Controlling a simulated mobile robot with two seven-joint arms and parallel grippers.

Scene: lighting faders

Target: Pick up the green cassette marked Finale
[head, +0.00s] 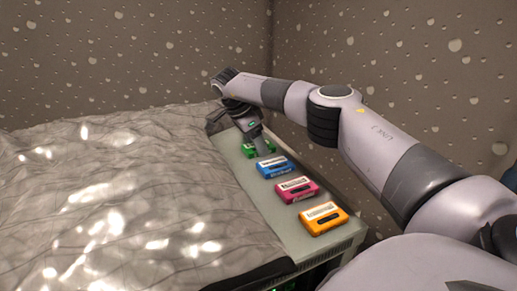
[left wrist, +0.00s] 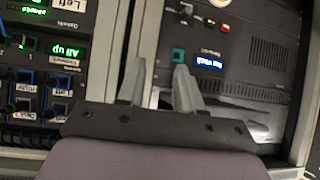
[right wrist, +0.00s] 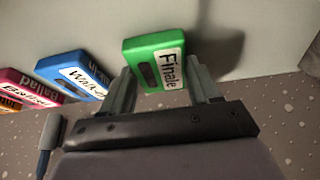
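The green cassette (right wrist: 145,48) marked Finale shows in the right wrist view, between the two fingertips of my right gripper (right wrist: 163,82). One finger is close to each side of it. I cannot tell whether the fingers press on it or whether it still rests on the surface. In the head view, the right gripper (head: 260,148) points down over the green cassette (head: 249,152) at the far end of the row and partly hides it. My left gripper (left wrist: 158,75) has its fingers apart and empty, in front of rack equipment, in the left wrist view.
A blue cassette (head: 273,167), a pink cassette (head: 297,189) and an orange cassette (head: 324,218) lie nearer in the same row on a pale top (head: 238,163). A crumpled grey cover (head: 110,200) is to the left. A patterned wall (head: 390,60) stands behind and right.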

